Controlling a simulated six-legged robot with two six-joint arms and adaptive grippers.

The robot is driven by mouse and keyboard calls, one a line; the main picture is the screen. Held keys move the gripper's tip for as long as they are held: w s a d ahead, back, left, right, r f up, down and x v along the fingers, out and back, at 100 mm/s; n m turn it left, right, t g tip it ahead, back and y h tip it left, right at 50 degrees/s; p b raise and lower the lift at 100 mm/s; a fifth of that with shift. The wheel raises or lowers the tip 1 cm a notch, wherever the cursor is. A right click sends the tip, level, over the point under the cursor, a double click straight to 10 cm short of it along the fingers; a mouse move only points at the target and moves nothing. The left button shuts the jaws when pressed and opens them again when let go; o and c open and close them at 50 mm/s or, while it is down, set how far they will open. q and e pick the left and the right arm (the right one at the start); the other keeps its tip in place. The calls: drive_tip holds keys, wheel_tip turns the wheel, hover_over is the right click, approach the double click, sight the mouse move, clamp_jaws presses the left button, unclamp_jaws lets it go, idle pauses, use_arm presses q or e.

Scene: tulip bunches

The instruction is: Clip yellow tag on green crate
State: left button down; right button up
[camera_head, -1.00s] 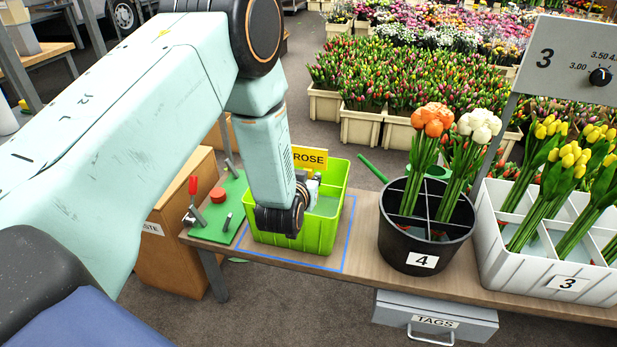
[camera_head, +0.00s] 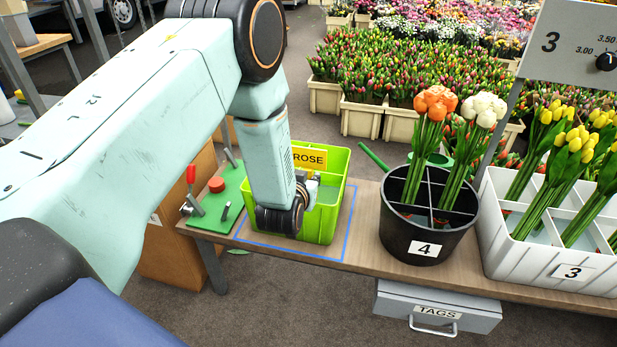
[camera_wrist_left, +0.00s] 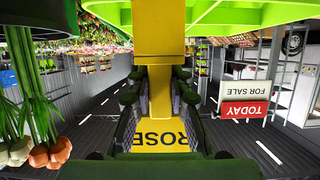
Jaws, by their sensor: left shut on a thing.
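The yellow tag (camera_head: 310,158), lettered ROSE, is at the back rim of the bright green crate (camera_head: 318,226). My left gripper (camera_head: 308,188) points away from the head camera, over the crate, its fingers mostly hidden by my wrist. In the left wrist view, the gripper (camera_wrist_left: 158,100) is shut on the yellow tag (camera_wrist_left: 158,50), which stands between the fingers. The tag's upper part there overlaps the green crate rim (camera_wrist_left: 225,14). I cannot tell whether it grips the rim. My right gripper is not in view.
A green board (camera_head: 215,205) with a red-handled clamp stands left of the crate. A black divided bucket (camera_head: 400,230) with orange and white tulips stands to the right, then a white crate (camera_head: 500,250) of yellow tulips. A TAGS drawer (camera_head: 437,308) hangs below the table.

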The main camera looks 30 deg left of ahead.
use_arm(q)
drive_tip(key=shift+f+b, duration=1.3)
drive_tip(key=shift+f, duration=0.7)
drive_tip(key=c, duration=1.2)
unclamp_jaws()
drive_tip(key=shift+o, duration=0.2)
drive_tip(key=v, duration=1.2)
drive_tip(key=shift+s+d+f, duration=0.1)
drive_tip(key=shift+f, duration=0.05)
